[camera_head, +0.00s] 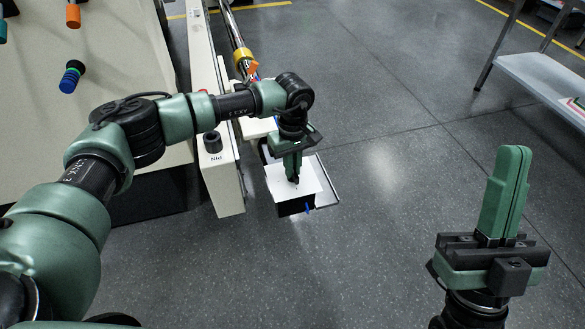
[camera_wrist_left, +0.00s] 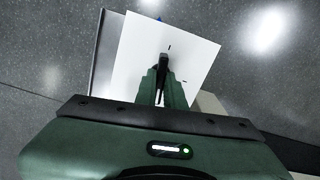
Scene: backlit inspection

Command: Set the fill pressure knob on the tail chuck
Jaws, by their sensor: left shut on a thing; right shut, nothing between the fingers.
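The tail chuck shows as a white square plate (camera_head: 315,175) on a dark body, at the end of the pale beam in the head view. The same white plate (camera_wrist_left: 198,52) fills the upper middle of the left wrist view, with small black marks on it. My left gripper (camera_head: 294,180) points down at the plate. Its fingers (camera_wrist_left: 164,72) are shut on a slim black piece at the plate's middle, which looks like the fill pressure knob (camera_wrist_left: 164,61). The fingers hide most of the knob. My right gripper (camera_head: 514,150) is shut and empty, fingers up, away from the chuck.
A pale beam (camera_head: 229,185) with a black knob (camera_head: 212,141) runs left of the chuck. A bench (camera_head: 125,60) with coloured-handled pieces stands far left. A metal shelf (camera_head: 545,80) stands at the upper right. Grey floor between is clear.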

